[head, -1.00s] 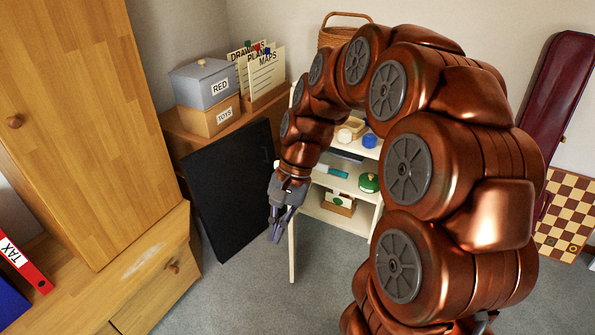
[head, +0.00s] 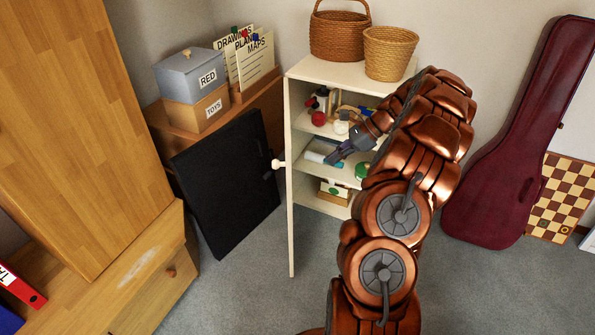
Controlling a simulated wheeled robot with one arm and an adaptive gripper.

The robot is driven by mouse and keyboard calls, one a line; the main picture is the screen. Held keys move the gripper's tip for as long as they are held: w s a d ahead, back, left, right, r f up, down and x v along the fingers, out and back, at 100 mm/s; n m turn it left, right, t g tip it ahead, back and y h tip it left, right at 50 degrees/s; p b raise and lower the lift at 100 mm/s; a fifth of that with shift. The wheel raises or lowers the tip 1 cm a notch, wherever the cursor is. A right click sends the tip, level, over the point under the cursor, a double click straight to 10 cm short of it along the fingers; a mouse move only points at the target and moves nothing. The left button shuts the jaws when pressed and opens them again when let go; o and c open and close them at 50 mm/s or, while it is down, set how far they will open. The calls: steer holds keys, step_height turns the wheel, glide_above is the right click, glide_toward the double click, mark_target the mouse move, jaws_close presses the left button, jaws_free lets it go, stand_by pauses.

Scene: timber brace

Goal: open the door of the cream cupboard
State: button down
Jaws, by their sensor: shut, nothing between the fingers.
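The cream cupboard (head: 318,72) stands against the back wall with its shelves in plain view. Its door (head: 291,225) stands swung out toward me at the left side and shows nearly edge-on. A round pale knob (head: 277,164) sticks out from the door's left, outer face. My gripper (head: 334,160) is shut and empty. It appears in front of the middle shelf, to the right of the door and apart from the knob. Whether its tips reach inside the cupboard is hard to tell. My arm hides the cupboard's right part.
Two wicker baskets (head: 338,36) stand on the cupboard. Several small items, including a red ball (head: 318,118), sit on its shelves. A black panel (head: 228,180) leans left of the door. A maroon instrument case (head: 500,185) stands at right. Grey carpet (head: 240,285) lies clear in front.

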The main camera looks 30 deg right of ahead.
steer(key=w+r+x, duration=0.1)
steer(key=x, duration=1.1)
steer(key=shift+w+a+m, duration=0.2)
steer(key=shift+a+m, duration=0.1)
steer(key=shift+a, duration=0.15)
